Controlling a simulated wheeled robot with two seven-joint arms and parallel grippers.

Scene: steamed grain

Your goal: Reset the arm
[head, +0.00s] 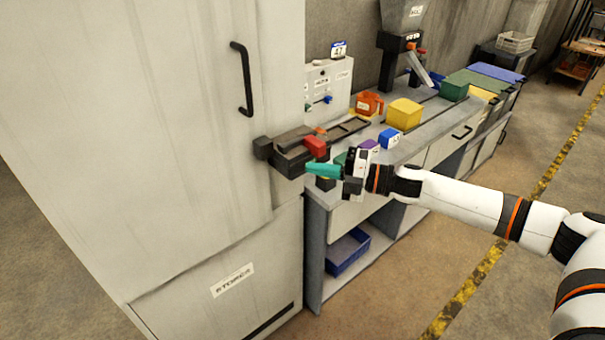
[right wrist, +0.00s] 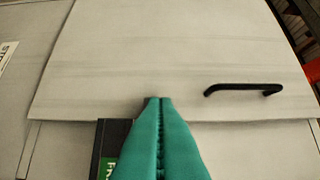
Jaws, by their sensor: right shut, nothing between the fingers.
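My right gripper (head: 322,171) has teal fingers and is shut with nothing between them. In the head view it is in front of the bench, just right of a dark device with a red part (head: 316,145) at the tall cabinet's edge. In the right wrist view the teal fingers (right wrist: 160,145) are pressed together and point toward the pale cabinet door (right wrist: 150,55). My right arm reaches in from the right side of the head view. My left gripper is not in view.
The tall pale cabinet (head: 140,120) with a black handle (head: 243,78) fills the left. A blue bin (head: 347,252) sits below. Open floor lies at right.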

